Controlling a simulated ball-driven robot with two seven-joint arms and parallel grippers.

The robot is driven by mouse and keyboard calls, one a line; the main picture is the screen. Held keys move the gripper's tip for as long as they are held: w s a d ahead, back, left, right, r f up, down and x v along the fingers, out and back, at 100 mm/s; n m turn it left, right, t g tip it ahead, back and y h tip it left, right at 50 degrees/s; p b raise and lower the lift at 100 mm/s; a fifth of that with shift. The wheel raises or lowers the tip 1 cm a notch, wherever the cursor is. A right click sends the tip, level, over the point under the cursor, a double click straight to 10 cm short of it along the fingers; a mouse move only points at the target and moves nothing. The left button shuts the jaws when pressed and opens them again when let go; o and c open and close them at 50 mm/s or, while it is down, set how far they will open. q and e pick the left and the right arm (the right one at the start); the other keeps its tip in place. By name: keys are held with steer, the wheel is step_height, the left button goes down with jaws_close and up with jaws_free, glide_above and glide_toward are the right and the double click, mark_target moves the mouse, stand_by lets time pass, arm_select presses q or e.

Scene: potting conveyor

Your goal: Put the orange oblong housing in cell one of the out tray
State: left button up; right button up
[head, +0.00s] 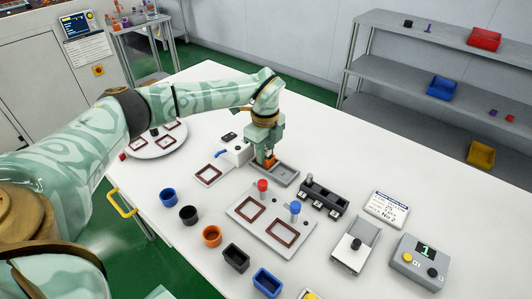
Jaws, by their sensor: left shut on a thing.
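My left gripper (266,150) points down over a grey rectangular tray (290,179) near the middle of the white table. It is shut on an orange piece, the orange oblong housing (266,160), which is partly hidden by the fingers. The housing is low, at the far left end of the grey tray; I cannot tell whether it touches the tray floor. I cannot tell which holder is the out tray or read any cell numbers. My right gripper is not in view.
A board (240,207) with square frames holds a red (262,185) and a blue (295,208) knobbed part. Round and oblong cups, including an orange round cup (211,236), stand in a row at front left. A black fixture (323,197) and a control box (420,262) stand to the right.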

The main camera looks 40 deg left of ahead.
arm_select(q)
steer(key=shift+s+r, duration=0.1)
steer(key=o, duration=1)
steer(key=shift+c, duration=0.2)
step_height(320, 180, up, 12)
steer(key=p, duration=0.3)
steer(key=shift+p, duration=0.4)
steer(key=shift+r, duration=0.1)
